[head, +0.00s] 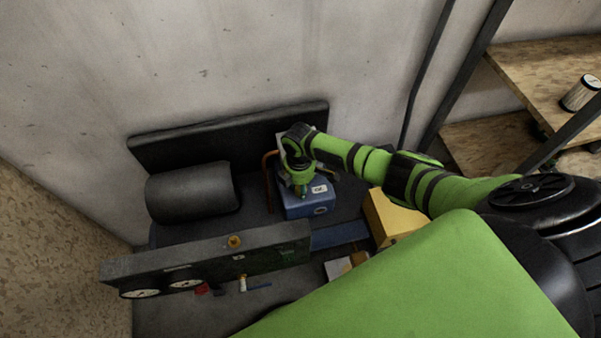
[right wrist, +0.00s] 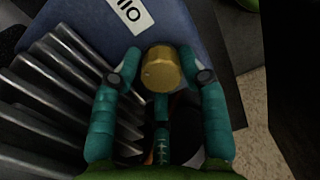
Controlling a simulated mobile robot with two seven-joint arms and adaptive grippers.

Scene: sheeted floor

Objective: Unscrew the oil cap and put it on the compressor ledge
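The oil cap (right wrist: 158,70) is a round brass piece in the right wrist view. It sits between the teal fingers of my right gripper (right wrist: 160,72), which appear to touch its sides. Beside it is the blue block (right wrist: 185,25) with a white label reading OIL. In the head view my right gripper (head: 301,188) points down at the blue block (head: 305,206), and the cap there is hidden by the hand. I cannot tell whether the cap is still seated or lifted. The compressor ledge (head: 208,250) is a long grey bar at the front. My left gripper is not in view.
A copper pipe (head: 267,172) is left of the block. A yellow box (head: 390,217) is to the right.

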